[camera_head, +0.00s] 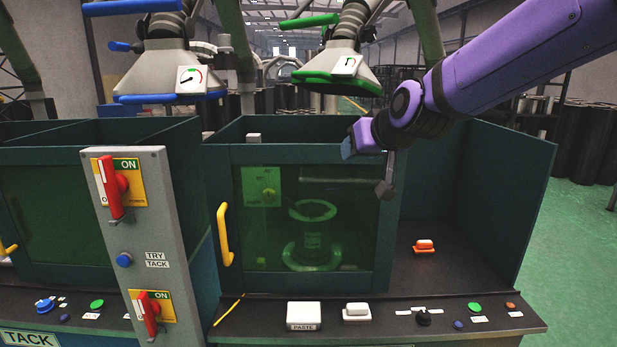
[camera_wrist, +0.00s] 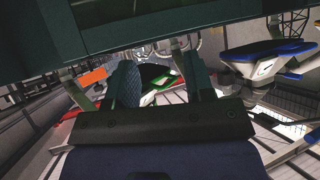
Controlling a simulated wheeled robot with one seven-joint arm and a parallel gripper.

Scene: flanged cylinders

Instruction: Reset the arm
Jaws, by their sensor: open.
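My purple arm reaches in from the upper right in the head view. My gripper (camera_head: 351,145) is at its end, raised in front of the top edge of the right booth (camera_head: 300,154). In the wrist view my gripper (camera_wrist: 160,78) shows two dark fingers standing apart, with nothing between them. A flanged cylinder (camera_head: 312,243) stands upright behind the booth's green-tinted window, lower than my gripper and apart from it.
A yellow handle (camera_head: 224,235) is on the window's left side. A panel with red switches (camera_head: 113,188) stands to the left. A white PASTE box (camera_head: 303,316) and several buttons line the front ledge. A green hood (camera_head: 337,70) hangs above.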

